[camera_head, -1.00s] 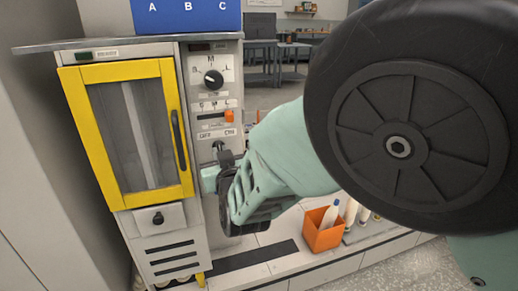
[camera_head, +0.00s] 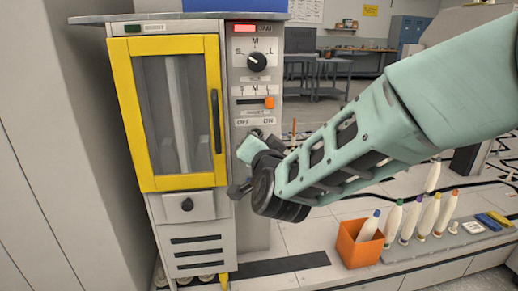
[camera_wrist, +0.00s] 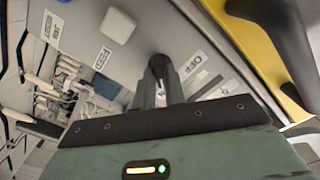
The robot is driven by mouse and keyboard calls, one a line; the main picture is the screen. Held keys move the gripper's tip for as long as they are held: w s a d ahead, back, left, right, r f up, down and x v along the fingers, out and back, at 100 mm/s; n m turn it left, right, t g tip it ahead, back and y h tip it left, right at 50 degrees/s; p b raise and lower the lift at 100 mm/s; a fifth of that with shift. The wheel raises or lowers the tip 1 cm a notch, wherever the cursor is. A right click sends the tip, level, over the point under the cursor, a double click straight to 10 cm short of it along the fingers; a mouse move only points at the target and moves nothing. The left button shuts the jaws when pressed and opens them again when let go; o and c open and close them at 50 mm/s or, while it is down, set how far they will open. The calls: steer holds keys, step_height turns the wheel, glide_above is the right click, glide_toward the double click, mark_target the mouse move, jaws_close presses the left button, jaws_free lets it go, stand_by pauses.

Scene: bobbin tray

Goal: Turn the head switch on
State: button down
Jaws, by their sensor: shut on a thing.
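The head switch sits on the grey control panel (camera_head: 240,88) under the OFF and ON labels (camera_head: 255,122). In the head view its lever is mostly hidden by my gripper (camera_head: 250,150), which is right at the panel just below the labels. In the wrist view my gripper (camera_wrist: 160,78) is shut on the switch lever (camera_wrist: 159,88), between the ON label (camera_wrist: 102,57) and the OFF label (camera_wrist: 194,68). Which way the lever leans is hard to tell. A red indicator (camera_head: 243,28) at the panel's top is lit.
The yellow-framed door (camera_head: 127,115) is shut, left of the panel. Above the switch are a black dial (camera_head: 257,62) and an orange slider (camera_head: 269,102). An orange bin (camera_head: 350,246) and several bobbins (camera_head: 429,215) stand to the lower right.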

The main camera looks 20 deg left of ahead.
stand_by(0.4)
steer(key=shift+f, duration=0.1)
steer(key=c, duration=1.5)
jaws_free()
steer(key=shift+o, duration=0.2)
steer(key=v, duration=1.7)
steer(key=shift+s+p, duration=0.25)
steer(key=shift+p, duration=0.15)
